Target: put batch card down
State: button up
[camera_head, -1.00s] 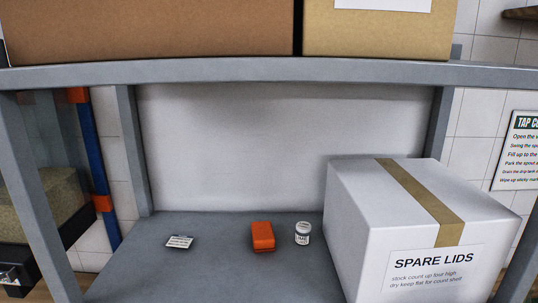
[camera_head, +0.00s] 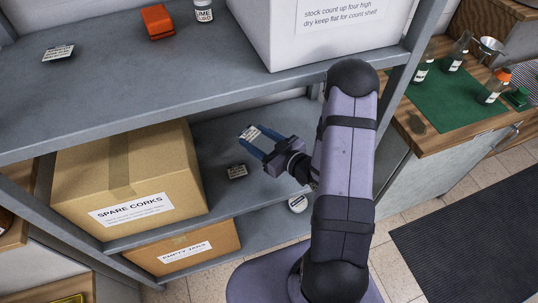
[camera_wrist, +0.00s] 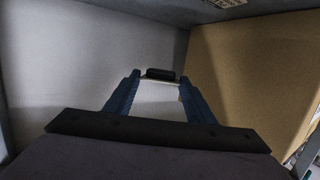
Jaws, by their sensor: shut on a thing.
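My gripper (camera_head: 252,143) reaches in from the right over the middle shelf, its blue fingers shut on a pale batch card (camera_head: 250,131) with dark print. The wrist view shows the card (camera_wrist: 160,100) between the fingers (camera_wrist: 158,100), with a dark piece at its far end. I cannot tell how high it is above the shelf. Another card (camera_head: 58,52) lies on the upper shelf.
The SPARE CORKS box (camera_head: 150,165) stands left of my gripper; the wrist view shows cardboard (camera_wrist: 260,80) at right. An orange block (camera_head: 157,20) and a small jar (camera_head: 204,12) stand on the upper shelf. A white round thing (camera_head: 298,204) sits low beside my arm.

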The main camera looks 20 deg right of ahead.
jog(key=d+f+m+h+b, duration=0.1)
jog(key=f+h+b, duration=0.1)
jog(key=f, duration=0.1)
jog(key=d+f+m+t+h+b, duration=0.1)
jog(key=f+m+h+b, duration=0.1)
jog(key=f, duration=0.1)
jog(key=w+d+f+m+h+b, duration=0.1)
jog(key=f+h+b, duration=0.1)
jog(key=f+b, duration=0.1)
jog(key=shift+w+d+m, duration=0.1)
jog(key=shift+d+m, duration=0.2)
jog(key=shift+d, duration=0.1)
jog(key=shift+s+d+f+m+h, duration=0.2)
jog(key=shift+m+h, duration=0.1)
jog(key=shift+h, duration=0.1)
jog(key=shift+s+f+m+h+p, duration=0.2)
jog(key=shift+s+m+h+p, duration=0.3)
jog(key=shift+s+h+p, duration=0.3)
jog(key=shift+w, duration=0.1)
jog(key=shift+f, duration=0.15)
jog(key=shift+f, duration=1.4)
jog(key=shift+f, duration=0.1)
